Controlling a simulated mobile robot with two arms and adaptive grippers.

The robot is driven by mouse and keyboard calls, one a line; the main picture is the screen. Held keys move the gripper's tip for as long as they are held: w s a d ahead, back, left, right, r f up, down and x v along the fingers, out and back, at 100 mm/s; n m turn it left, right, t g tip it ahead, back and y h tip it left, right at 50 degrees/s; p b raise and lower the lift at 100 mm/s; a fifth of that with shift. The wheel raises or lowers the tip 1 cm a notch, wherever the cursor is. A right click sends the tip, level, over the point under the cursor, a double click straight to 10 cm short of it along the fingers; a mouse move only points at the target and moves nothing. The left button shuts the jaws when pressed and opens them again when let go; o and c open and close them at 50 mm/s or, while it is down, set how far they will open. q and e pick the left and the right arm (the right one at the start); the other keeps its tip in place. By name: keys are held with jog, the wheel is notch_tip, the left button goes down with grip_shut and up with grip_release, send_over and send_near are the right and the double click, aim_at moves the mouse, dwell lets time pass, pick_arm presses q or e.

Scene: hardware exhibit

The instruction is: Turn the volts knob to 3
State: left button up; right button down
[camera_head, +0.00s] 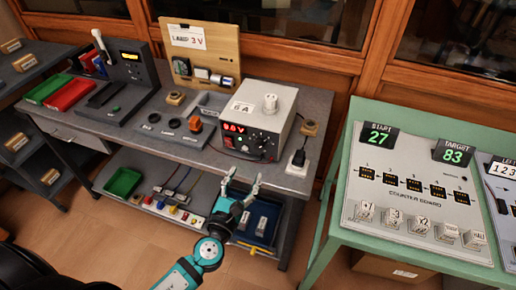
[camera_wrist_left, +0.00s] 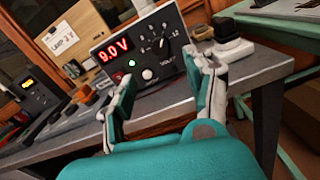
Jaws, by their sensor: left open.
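The power supply (camera_head: 258,120) is a grey box with a dark front panel on the workbench. Its red display (camera_wrist_left: 113,50) reads 9.0 V in the left wrist view. A dark knob (camera_wrist_left: 163,46) with a printed scale around it, 12 at its right, sits right of the display; the small label below it seems to read volts. A pale round button or knob (camera_wrist_left: 147,74) is lower on the panel. My left gripper (camera_head: 241,184) is open and empty in front of the bench, below and apart from the panel. In the wrist view its fingers (camera_wrist_left: 163,78) spread below the dark knob.
A black plug-like block (camera_head: 297,163) stands on the bench right of the supply. A wooden lamp board (camera_head: 203,50) marked 3 V stands behind. The lower shelf holds a green bin (camera_head: 123,182) and a blue bin. A green table (camera_head: 345,170) with a counter board is at right.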

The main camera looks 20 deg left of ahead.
aim_at(258, 149)
pick_arm(q)
jog(key=w, duration=0.9)
jog(key=shift+w+d+p, duration=0.2)
jog(key=shift+w+p, duration=0.15)
jog(key=shift+p, duration=0.05)
jog(key=shift+w, duration=0.55)
pick_arm(e)
jog(key=shift+s+d+r, duration=0.1)
jog(key=shift+d+r, duration=0.5)
jog(key=shift+d, duration=0.25)
jog(key=shift+a, duration=0.1)
pick_arm(q)
jog(key=c, duration=0.4)
grip_shut()
pick_arm(e)
jog(key=shift+a, duration=0.25)
